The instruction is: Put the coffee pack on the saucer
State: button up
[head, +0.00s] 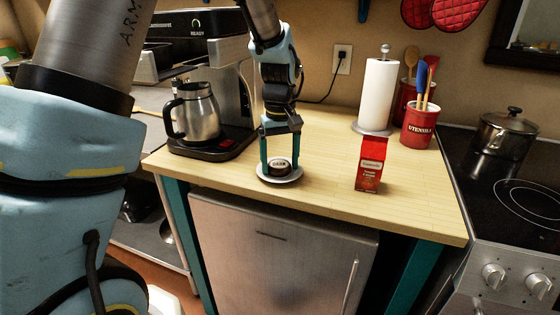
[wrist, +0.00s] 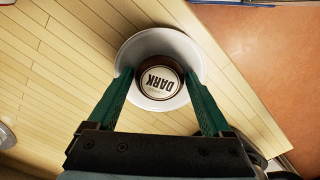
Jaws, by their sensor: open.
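A small round brown coffee pack (head: 279,167) with a pale lid reading DARK sits on the white saucer (head: 282,181) near the front edge of the wooden counter. In the wrist view the coffee pack (wrist: 160,82) lies inside the saucer (wrist: 158,40), label up. My gripper (head: 281,162) points down over the saucer. Its teal fingers are open, one on each side of the coffee pack, with the tips low over the saucer. Small gaps seem to show beside the pack; whether a finger touches it or the saucer is hard to tell.
A red packet (head: 371,165) stands upright on the counter to the right. Behind it are a paper towel roll (head: 378,95) and a red utensil crock (head: 418,126). A coffee maker with a steel pot (head: 198,112) stands left. The counter between saucer and packet is clear.

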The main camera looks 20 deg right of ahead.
aim_at(280, 165)
notch_tip(280, 165, up, 12)
jog(key=b, duration=0.1)
jog(key=shift+r+b, duration=0.15)
jog(key=shift+b, duration=0.25)
dwell(0.4)
